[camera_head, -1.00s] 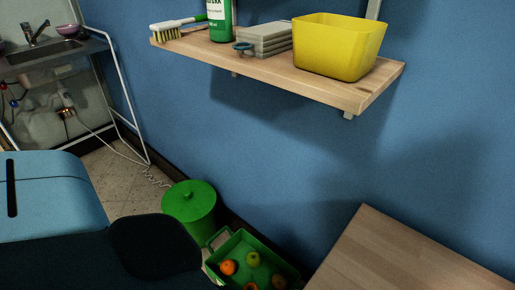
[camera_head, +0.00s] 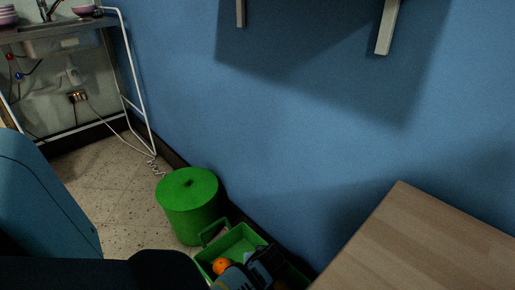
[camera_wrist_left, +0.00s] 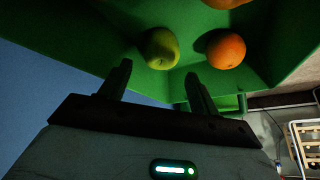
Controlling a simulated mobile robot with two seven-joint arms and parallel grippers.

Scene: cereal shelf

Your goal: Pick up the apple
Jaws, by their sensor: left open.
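The apple (camera_wrist_left: 161,48) is yellow-green and lies inside the green crate (camera_wrist_left: 283,40) in the left wrist view. My left gripper (camera_wrist_left: 158,70) is open, with its two fingers pointing at the apple, one to each side in the picture. The apple appears just beyond the fingertips, and I cannot tell the exact gap. In the head view my left gripper (camera_head: 262,266) is over the crate (camera_head: 237,240) and hides the apple. My right gripper is not in view.
An orange (camera_wrist_left: 226,50) lies right of the apple, close to the right finger; it also shows in the head view (camera_head: 221,266). Another orange-coloured fruit (camera_wrist_left: 228,2) is cut off at the top. A green lidded bin (camera_head: 188,205) and a wooden tabletop (camera_head: 420,245) flank the crate.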

